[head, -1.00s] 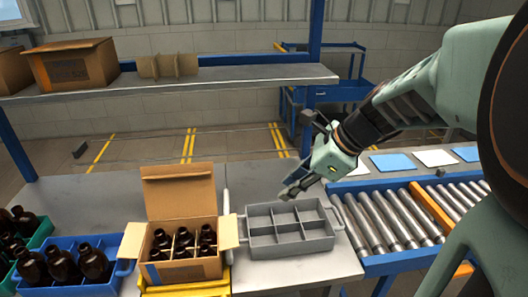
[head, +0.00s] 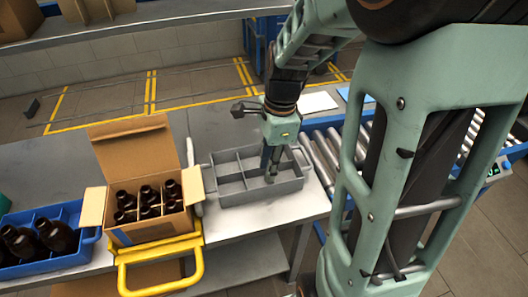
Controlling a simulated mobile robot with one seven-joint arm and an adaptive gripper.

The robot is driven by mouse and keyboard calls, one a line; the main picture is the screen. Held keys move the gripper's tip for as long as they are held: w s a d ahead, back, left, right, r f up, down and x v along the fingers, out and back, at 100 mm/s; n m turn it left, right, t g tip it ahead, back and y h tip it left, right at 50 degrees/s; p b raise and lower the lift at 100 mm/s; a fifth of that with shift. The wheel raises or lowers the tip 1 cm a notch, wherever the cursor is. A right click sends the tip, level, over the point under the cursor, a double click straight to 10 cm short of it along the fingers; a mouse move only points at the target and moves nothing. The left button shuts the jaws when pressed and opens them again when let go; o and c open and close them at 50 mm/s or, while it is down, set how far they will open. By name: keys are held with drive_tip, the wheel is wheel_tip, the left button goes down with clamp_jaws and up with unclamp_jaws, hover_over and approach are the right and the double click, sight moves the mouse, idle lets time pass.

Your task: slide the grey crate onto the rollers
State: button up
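The grey crate (head: 250,196) sits upright on the grey worktop, in the middle of the head view. The compartments I can see in it are empty. The metal rollers (head: 322,160) begin just right of the crate, partly hidden behind my arm. My gripper (head: 269,175) points down over the right part of the crate, its fingertips at or inside a right-hand compartment. The fingers look close together; whether they touch or grip a divider cannot be made out.
An open cardboard box (head: 150,222) with several amber bottles stands left of the crate. A blue crate (head: 70,258) with bottles is farther left. A yellow handle frame (head: 160,283) juts out in front. A shelf (head: 150,36) spans the back.

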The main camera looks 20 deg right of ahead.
sight(263, 198)
drive_tip(key=f, duration=0.3)
drive_tip(key=a+f, duration=0.1)
drive_tip(key=f, duration=0.6)
drive_tip(key=shift+a+f+b, duration=0.15)
drive_tip(key=shift+f+b, duration=0.2)
drive_tip(key=shift+f, duration=0.05)
clamp_jaws()
